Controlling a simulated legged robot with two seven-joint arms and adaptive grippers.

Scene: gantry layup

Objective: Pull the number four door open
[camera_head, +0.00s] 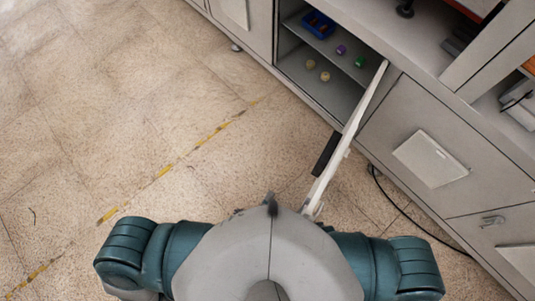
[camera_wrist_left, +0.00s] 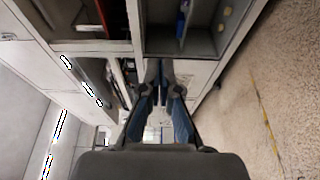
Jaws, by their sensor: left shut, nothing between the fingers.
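A cabinet door (camera_head: 350,130) stands open, swung out from the grey cabinet and seen nearly edge-on in the head view. A dark bar, which looks like its handle (camera_head: 325,153), is on its left face. No number can be read on it. The compartment (camera_head: 345,92) beside its hinge side is open to view and also shows at the top of the left wrist view (camera_wrist_left: 205,38). My left gripper (camera_wrist_left: 163,66) is shut and empty, its fingers together in front of the cabinet. Whether it touches the door cannot be told. My right gripper is not in view.
Inside are a blue tray (camera_head: 318,24), a purple item (camera_head: 341,50), a green item (camera_head: 360,62) and two yellowish balls (camera_head: 311,64). A closed panel (camera_head: 445,155) lies right of the door. A black cable (camera_head: 410,215) runs along the floor. Floor at left is clear.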

